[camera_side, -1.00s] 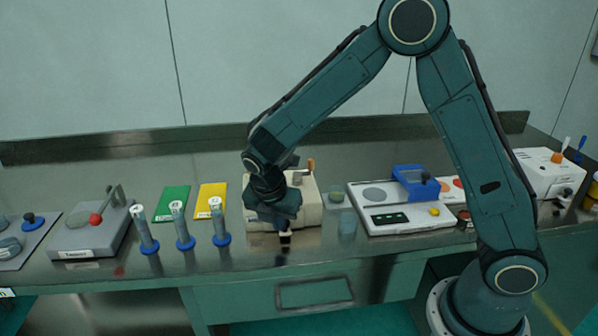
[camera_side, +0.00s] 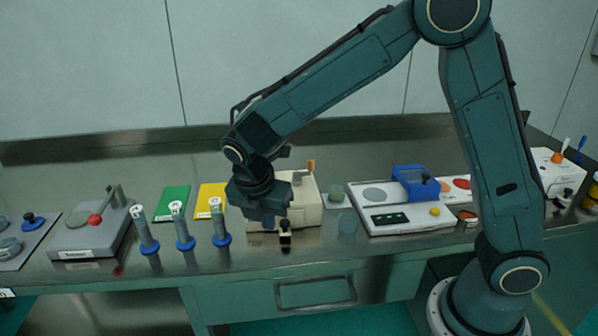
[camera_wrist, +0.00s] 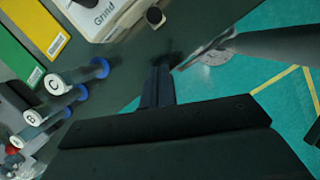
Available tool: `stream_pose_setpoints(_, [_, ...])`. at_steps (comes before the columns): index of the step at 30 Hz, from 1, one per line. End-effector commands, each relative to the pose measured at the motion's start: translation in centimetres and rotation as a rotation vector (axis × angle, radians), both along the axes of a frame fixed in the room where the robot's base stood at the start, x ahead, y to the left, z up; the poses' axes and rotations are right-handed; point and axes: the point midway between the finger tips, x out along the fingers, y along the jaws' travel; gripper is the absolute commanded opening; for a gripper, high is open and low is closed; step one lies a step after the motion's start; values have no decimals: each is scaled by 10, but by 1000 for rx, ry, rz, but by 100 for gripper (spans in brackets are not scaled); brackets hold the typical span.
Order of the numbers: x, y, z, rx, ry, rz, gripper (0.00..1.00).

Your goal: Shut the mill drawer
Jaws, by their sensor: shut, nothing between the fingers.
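The cream mill (camera_side: 309,205) stands near the front of the bench, partly hidden behind my gripper. In the wrist view the mill (camera_wrist: 88,22) carries the label "Grind", and a dark knob (camera_wrist: 154,17) shows at the top edge.
Several blue-based cylinders (camera_side: 184,228) stand left of the mill, with a green card (camera_side: 172,203) and a yellow card (camera_side: 210,199) behind. A white panel (camera_side: 405,222) with a blue frame (camera_side: 414,182) lies to the right. The bench front edge is close.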

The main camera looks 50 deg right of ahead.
Motion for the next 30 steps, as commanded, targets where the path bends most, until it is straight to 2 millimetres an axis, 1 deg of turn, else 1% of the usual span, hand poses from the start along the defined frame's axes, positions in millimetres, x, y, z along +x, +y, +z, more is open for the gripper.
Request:
stream_pose_setpoints(1, [-1,3,10,3,-3,1,0])
stream_pose_setpoints(3, [-1,7,20,1,-4,1,0])
stream_pose_setpoints(9, [-4,14,43,1,-1,2,0])
stream_pose_setpoints(15, [-5,16,53,1,0,1,0])
stream_pose_setpoints(22, [-6,16,55,4,-2,-6,0])
stream_pose_setpoints(26, [-9,10,61,17,-21,-47,0])
stream_pose_setpoints(30, [-18,-1,73,53,-64,-142,0])
